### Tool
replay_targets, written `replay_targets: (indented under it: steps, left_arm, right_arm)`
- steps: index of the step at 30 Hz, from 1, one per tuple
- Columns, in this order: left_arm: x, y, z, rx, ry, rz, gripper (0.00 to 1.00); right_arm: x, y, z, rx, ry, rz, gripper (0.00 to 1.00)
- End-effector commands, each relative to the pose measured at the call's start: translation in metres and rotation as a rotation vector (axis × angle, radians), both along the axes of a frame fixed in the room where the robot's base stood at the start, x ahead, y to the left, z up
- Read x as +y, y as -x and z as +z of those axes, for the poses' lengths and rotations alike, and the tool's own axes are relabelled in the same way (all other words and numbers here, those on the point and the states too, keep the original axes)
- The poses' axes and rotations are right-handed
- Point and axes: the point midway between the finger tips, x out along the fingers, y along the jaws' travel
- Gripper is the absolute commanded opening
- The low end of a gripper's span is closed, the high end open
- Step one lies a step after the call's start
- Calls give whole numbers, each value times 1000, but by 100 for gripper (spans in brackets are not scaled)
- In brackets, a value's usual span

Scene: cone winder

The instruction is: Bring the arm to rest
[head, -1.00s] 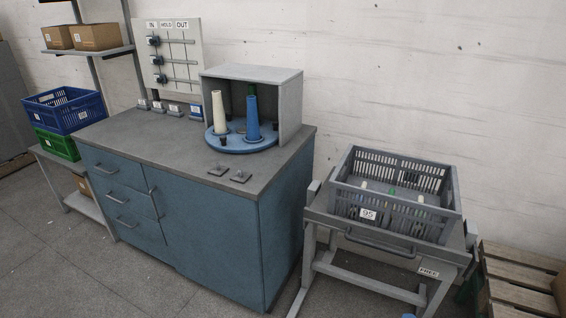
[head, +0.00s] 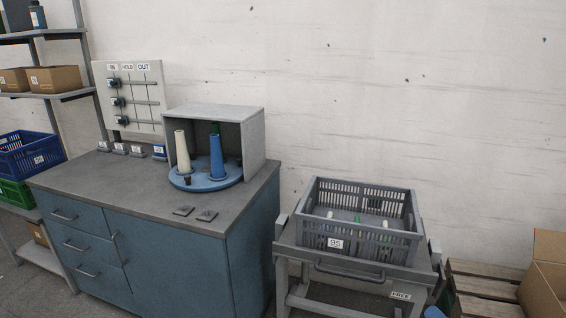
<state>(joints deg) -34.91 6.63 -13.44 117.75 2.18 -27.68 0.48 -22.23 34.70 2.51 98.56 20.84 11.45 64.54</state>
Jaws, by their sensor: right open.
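Neither of my grippers can be made out in the head view, and no arm link is clearly seen. A small blue shape (head: 433,312) shows at the bottom edge on the right, too cut off to identify. The blue-grey cabinet (head: 170,250) stands at left with a round blue turntable (head: 205,184) on its top. A cream cone (head: 181,152) and a blue cone (head: 216,158) stand upright on the turntable, with a green cone tip (head: 215,128) behind. A grey hood (head: 254,145) partly encloses them.
A grey crate (head: 375,247) labelled 95, holding several cones, sits on a stand (head: 350,285) marked FREE. A wooden pallet (head: 485,285) and cardboard box (head: 545,285) are at right. An IN/HOLD/OUT board (head: 130,95) and shelves with boxes (head: 52,78) are at left.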

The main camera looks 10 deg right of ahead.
Motion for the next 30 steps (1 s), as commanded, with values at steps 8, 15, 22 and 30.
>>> replay_targets:
  steps: [8,15,22,30]
  left_arm:
    - [3,1,-2,2,-9,-6,43]
    - [3,-2,1,-6,-9,-7,43]
    - [1,-3,3,-10,-2,-3,43]
    - [-2,-4,5,-10,7,4,43]
  right_arm:
    - [86,53,-49,210,525,201,44]
    - [147,112,-76,318,985,444,44]
    - [191,161,-86,350,1302,652,44]
    - [241,158,-86,359,1121,569,44]
